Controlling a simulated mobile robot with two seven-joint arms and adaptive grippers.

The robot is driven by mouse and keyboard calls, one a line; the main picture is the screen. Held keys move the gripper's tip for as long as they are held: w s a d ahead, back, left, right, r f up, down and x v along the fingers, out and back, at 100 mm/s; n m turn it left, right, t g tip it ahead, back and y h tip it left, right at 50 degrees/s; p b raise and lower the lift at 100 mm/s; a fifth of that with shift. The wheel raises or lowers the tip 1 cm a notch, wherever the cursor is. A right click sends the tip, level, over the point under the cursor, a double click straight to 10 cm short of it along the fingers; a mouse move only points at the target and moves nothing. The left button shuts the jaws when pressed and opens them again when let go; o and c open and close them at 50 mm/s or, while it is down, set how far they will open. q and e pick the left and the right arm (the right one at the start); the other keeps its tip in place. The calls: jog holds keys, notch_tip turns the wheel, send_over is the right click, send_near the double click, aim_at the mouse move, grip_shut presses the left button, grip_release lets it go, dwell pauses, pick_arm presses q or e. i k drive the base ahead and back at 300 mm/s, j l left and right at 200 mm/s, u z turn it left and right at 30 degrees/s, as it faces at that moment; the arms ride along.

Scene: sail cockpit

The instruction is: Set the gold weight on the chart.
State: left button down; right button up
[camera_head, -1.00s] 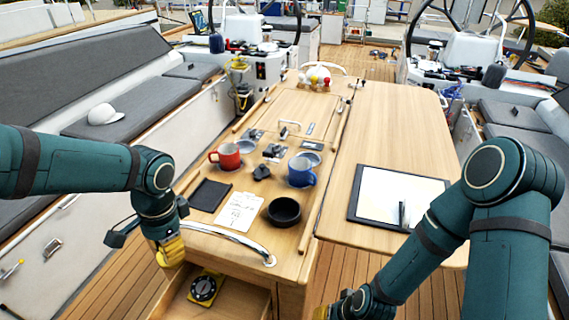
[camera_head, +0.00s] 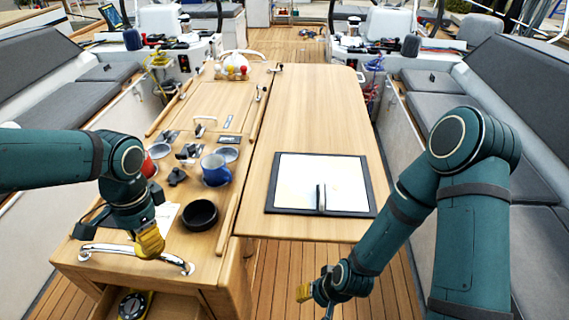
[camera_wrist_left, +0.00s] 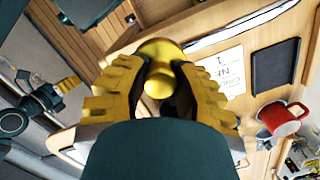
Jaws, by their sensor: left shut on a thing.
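The gold weight (camera_wrist_left: 158,70), a rounded, knob-like piece, shows between the yellow fingers of my left gripper (camera_wrist_left: 160,85) in the left wrist view. In the head view my left gripper (camera_head: 150,243) is by the metal bar at the front edge of the table; I cannot make out the weight there. The chart (camera_head: 300,170) is a white sheet on a black board, flat on the right table leaf. A dark, slim upright object (camera_head: 321,198) is at its front edge. My right gripper (camera_head: 305,292) is low, in front of the leaf; its opening is unclear.
A black bowl (camera_head: 200,215), a blue mug (camera_head: 215,170) and a red mug (camera_head: 149,167) stand on the left part of the table. A metal bar handle (camera_head: 110,247) runs along its front edge. An open drawer below holds a round black item (camera_head: 132,305). The leaf around the chart is clear.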

aim_at(353, 199)
jog(key=i+l+z, duration=0.2)
jog(key=l, duration=0.15)
jog(key=l+z, duration=0.15)
jog(key=l, duration=0.25)
jog(key=i+l+z, duration=0.4)
jog(key=l, duration=0.2)
